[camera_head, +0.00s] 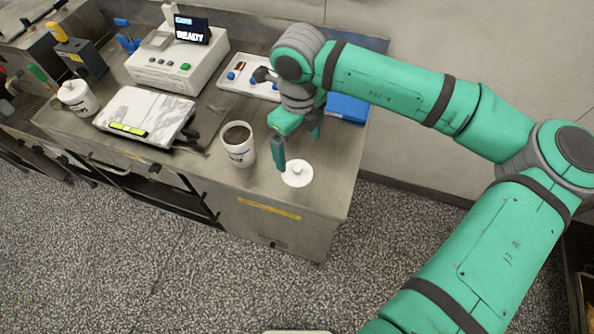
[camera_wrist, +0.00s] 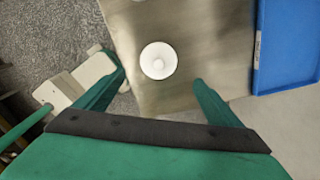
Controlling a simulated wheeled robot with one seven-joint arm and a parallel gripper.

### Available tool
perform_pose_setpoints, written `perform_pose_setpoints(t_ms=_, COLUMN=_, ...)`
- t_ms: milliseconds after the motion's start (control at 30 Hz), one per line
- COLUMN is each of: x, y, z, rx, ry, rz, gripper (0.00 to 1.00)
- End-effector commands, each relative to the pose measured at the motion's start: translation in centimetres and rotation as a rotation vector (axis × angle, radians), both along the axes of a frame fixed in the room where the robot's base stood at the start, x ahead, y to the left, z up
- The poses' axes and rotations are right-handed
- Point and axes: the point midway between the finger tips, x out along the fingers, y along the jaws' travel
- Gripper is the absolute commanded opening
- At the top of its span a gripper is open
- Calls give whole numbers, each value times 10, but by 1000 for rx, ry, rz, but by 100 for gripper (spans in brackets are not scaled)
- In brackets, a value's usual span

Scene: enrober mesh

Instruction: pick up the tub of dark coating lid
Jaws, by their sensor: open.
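The white round lid (camera_head: 296,174) with a small centre knob lies flat on the steel counter near its front right corner. The open tub of dark coating (camera_head: 238,144) stands upright to its left, dark contents showing. My gripper (camera_head: 298,150) is open and empty, pointing down above the lid. In the wrist view the lid (camera_wrist: 158,60) shows beyond and roughly between the two fingertips (camera_wrist: 159,77), and no finger appears to touch it. The exact height of the fingers above the lid is hard to tell.
A blue tray (camera_head: 347,108) lies behind my gripper; it fills the right of the wrist view (camera_wrist: 287,45). A second, lidded tub (camera_head: 77,97) stands at far left. Counter around the lid is clear.

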Motion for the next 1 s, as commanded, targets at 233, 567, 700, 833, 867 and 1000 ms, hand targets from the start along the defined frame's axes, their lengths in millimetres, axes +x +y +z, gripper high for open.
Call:
perform_pose_setpoints(t_ms=233, x=-1, y=1, z=-36, rx=3, ry=2, rz=1, gripper=88)
perform_pose_setpoints(t_ms=567, x=-2, y=3, z=-63, rx=6, ry=4, rz=2, gripper=88)
perform_pose_setpoints(t_ms=700, x=-2, y=3, z=-84, rx=5, ry=3, rz=1, gripper=88)
perform_pose_setpoints(t_ms=833, x=-2, y=3, z=-95, rx=6, ry=2, rz=2, gripper=88)
perform_pose_setpoints(t_ms=867, x=-2, y=3, z=-97, rx=6, ry=2, rz=2, gripper=88)
perform_pose_setpoints(t_ms=1000, x=-2, y=3, z=-99, rx=5, ry=1, rz=3, gripper=88)
